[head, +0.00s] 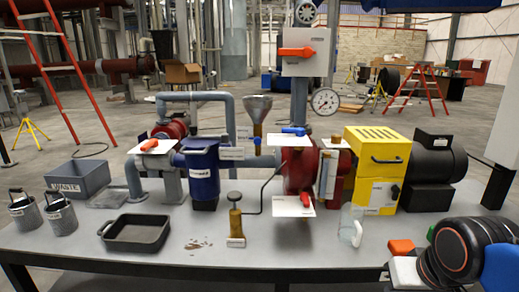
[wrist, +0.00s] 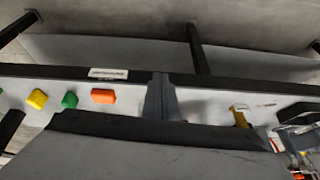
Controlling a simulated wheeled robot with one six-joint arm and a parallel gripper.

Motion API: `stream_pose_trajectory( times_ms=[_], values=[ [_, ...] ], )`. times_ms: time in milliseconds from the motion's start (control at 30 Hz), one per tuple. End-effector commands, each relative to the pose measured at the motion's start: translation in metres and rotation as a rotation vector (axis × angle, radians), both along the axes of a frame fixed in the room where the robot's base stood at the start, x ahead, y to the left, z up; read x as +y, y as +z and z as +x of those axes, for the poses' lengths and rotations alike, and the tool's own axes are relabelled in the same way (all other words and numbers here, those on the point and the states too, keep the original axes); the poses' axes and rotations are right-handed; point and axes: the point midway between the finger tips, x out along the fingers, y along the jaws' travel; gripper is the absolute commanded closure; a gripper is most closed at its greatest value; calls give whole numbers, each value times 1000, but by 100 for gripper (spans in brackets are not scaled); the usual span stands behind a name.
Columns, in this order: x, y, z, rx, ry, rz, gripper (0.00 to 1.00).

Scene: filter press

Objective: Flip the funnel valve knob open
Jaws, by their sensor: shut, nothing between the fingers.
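The metal funnel (head: 257,106) stands upright at the middle of the rig in the head view. Below it is a narrow brass-coloured neck (head: 257,130), with small labels beside it. A blue lever (head: 293,130) lies roughly level on a white plate just right of the funnel. Which handle is the funnel valve knob is too small to tell for sure. My gripper shows in the wrist view as a narrow grey shape (wrist: 160,97), shut and empty. It is apart from the funnel, which does not show in that view. My dark arm (head: 458,250) is at the lower right in the head view.
The table holds a yellow box (head: 372,165), a black motor (head: 431,170), a blue housing (head: 202,172), a black tray (head: 137,232), a waste bin (head: 77,181) and a clear jug (head: 351,225). A pressure gauge (head: 325,101) stands right of the funnel.

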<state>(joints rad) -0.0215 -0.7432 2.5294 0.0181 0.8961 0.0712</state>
Motion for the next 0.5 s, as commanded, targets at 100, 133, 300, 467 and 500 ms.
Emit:
stream_pose_trajectory(
  times_ms=[100,133,300,467,500],
  values=[
    [14,6,34,-57,-67,75,100],
    [18,8,44,-73,-91,100,100],
    [43,20,100,-170,-225,258,100],
    [68,31,150,-247,-353,421,100],
    [75,34,161,-264,-384,463,100]
  ],
)
